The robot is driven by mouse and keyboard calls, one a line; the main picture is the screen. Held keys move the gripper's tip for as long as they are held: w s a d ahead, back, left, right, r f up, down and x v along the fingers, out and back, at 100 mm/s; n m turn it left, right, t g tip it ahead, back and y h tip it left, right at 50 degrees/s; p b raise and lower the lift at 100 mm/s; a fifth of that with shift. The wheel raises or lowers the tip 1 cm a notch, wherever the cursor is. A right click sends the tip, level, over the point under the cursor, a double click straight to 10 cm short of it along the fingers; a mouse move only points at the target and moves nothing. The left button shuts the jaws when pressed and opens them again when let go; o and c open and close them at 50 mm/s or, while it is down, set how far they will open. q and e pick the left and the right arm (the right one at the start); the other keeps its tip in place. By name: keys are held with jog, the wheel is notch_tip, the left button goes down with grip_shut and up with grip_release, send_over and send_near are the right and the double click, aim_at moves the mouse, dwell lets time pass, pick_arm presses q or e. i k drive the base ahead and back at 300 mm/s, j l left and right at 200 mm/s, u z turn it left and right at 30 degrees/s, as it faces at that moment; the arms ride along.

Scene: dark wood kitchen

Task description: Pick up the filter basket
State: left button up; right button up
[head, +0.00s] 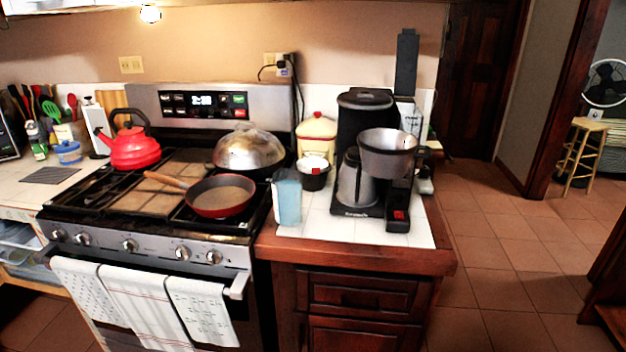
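The filter basket (387,158) is a grey, wide-rimmed bowl shape with a dark handle at its right side. It is at the front right of the black coffee maker (366,98), on the white tiled counter right of the stove. It appears raised above the machine's base, next to the metal carafe (352,182). What holds it up is not clear from this view. Neither of my grippers shows in the head view.
A blue-white carton (287,197), a dark bowl (314,174) and a cream canister (317,136) stand left of the coffee maker. The stove (150,215) holds a red kettle (134,148), a pan (221,196) and a domed lid (249,149). Open tiled floor (500,260) lies right.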

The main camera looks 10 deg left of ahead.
aim_at(316, 181)
jog(key=i+l+u, duration=0.1)
jog(key=l, duration=0.2)
jog(key=i+l+u, duration=0.1)
jog(key=i+l, duration=0.15)
jog(key=i+l+u, duration=0.15)
jog(key=l, duration=0.25)
jog(key=i+l+u, duration=0.1)
jog(key=l, duration=0.25)
jog(key=i+l+u, duration=0.1)
jog(key=l, duration=0.25)
